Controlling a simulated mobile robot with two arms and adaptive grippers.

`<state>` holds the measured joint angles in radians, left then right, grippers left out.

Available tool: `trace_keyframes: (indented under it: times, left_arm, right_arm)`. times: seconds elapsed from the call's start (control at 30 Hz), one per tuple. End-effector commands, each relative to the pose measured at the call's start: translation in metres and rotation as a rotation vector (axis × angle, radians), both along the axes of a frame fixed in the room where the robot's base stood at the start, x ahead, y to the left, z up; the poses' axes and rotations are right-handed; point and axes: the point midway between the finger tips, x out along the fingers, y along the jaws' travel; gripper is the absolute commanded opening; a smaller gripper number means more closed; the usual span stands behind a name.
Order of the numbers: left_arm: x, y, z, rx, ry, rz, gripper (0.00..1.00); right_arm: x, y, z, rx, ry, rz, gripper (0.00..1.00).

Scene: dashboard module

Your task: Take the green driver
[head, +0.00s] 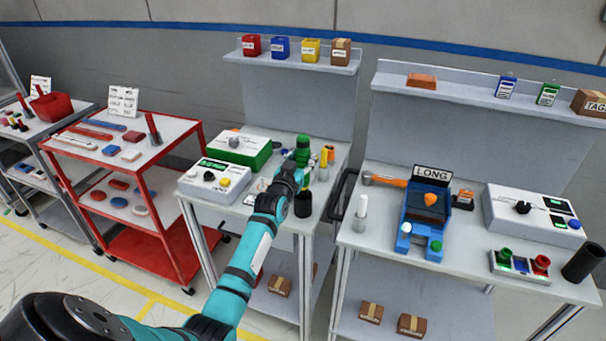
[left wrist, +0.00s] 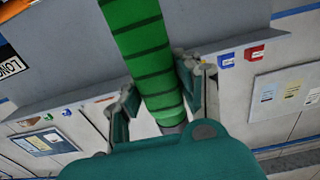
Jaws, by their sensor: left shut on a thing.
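The green driver (head: 302,146) shows upright in the head view over the back of the middle workbench (head: 258,208). In the left wrist view its dark-banded green handle (left wrist: 147,45) runs between the two fingers. My left gripper (head: 298,163) is shut around it; the fingers (left wrist: 160,85) lie on either side of the handle. The driver's lower end is mostly hidden by the gripper, so I cannot tell whether it touches its holder or bench. My right gripper is not in view.
An orange-handled tool (head: 323,158) stands close right of the driver. A black cup (head: 303,204) is near the bench's right edge. A green-and-white box (head: 237,149) and a grey control box (head: 208,182) stand left. A blue fixture (head: 427,215) is on the right bench.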

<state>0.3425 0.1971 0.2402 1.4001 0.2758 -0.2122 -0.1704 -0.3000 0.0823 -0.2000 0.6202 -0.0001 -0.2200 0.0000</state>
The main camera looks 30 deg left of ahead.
Motion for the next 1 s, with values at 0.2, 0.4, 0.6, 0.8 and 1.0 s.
trace_keyframes:
  times: [0.2,0.4,0.6,0.8,1.0]
  left_arm:
    - [0.0,0.0,0.004,0.001,-0.006,0.0,0.0]
    - [0.0,0.0,0.027,0.003,-0.011,0.001,0.0]
    - [0.0,0.0,0.067,0.004,-0.011,0.0,0.0]
    - [0.0,0.0,0.096,0.002,-0.009,0.001,0.0]
    - [0.0,0.0,0.112,0.001,-0.006,0.0,0.0]
  right_arm:
    - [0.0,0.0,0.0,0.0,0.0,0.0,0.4]
    - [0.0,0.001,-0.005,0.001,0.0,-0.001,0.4]
    - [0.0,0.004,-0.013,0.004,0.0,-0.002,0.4]
    - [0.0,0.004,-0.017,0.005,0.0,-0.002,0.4]
    - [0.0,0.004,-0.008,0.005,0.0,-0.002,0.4]
